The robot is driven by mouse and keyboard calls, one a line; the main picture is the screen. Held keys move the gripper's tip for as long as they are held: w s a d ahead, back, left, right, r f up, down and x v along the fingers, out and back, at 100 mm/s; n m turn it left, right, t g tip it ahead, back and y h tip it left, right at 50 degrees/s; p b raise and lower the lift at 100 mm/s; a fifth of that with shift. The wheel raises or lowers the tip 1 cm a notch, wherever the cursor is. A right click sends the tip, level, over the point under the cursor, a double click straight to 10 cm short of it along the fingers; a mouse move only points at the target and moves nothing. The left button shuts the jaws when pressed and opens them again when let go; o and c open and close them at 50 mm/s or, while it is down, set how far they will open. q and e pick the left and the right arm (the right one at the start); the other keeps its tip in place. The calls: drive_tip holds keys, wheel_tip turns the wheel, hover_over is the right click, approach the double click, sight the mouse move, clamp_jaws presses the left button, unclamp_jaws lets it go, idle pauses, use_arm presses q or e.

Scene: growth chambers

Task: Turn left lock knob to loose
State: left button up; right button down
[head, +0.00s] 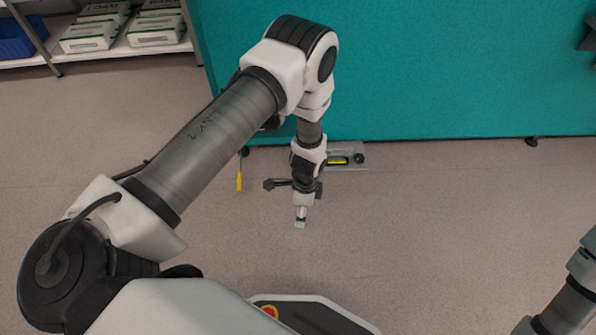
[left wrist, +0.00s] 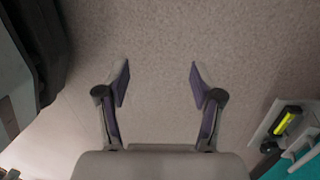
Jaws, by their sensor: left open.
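A grey metal plate (head: 350,167) with a bright yellow-green strip (head: 338,160) lies on the floor by the teal panel. A small dark round knob (head: 360,158) shows at its right; its left part is hidden behind my left wrist, and no left lock knob can be made out. My left gripper (head: 300,222) points down in front of the plate, apart from it. In the left wrist view my left gripper (left wrist: 158,80) is open and empty over bare floor. The yellow-green strip (left wrist: 287,122) and part of the plate (left wrist: 268,122) show at the right edge there.
A teal panel (head: 450,75) closes off the back. A thin yellow stick (head: 240,178) stands left of my wrist. A shelf (head: 120,47) with boxes (head: 88,36) and a blue bin (head: 15,40) are at back left. The floor (head: 450,220) right of the gripper is clear.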

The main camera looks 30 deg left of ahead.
use_arm(q)
drive_tip(key=shift+s+a, duration=0.1)
drive_tip(key=shift+s, duration=0.4)
